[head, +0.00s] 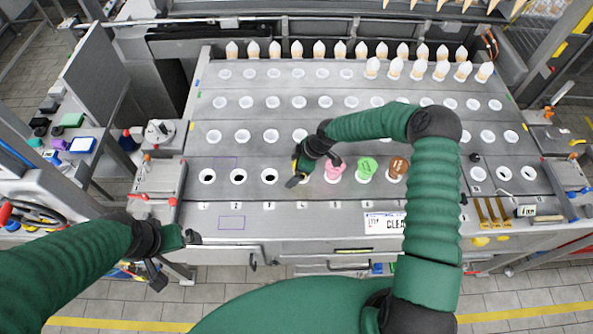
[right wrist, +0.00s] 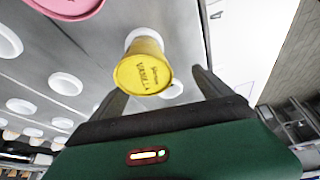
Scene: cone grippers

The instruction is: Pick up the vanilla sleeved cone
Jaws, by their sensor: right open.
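The vanilla sleeved cone (right wrist: 146,72) is yellow with a dark "VANILLA" label. It stands in a white-rimmed hole in the grey counter. In the right wrist view it lies between the two black fingers of my open right gripper (right wrist: 160,88), with no clear contact. In the head view the right gripper (head: 314,172) is at the front row, left of the pink cone (head: 333,174), and mostly hides the vanilla cone. My left gripper (head: 170,256) is off the counter's front left corner; its finger state is unclear.
Green (head: 367,167) and brown (head: 397,167) cones stand right of the pink one. Rows of holes fill the counter (head: 225,175), with several white-topped cones (head: 319,49) at the back. Side tables flank the counter. The front left of the counter is clear.

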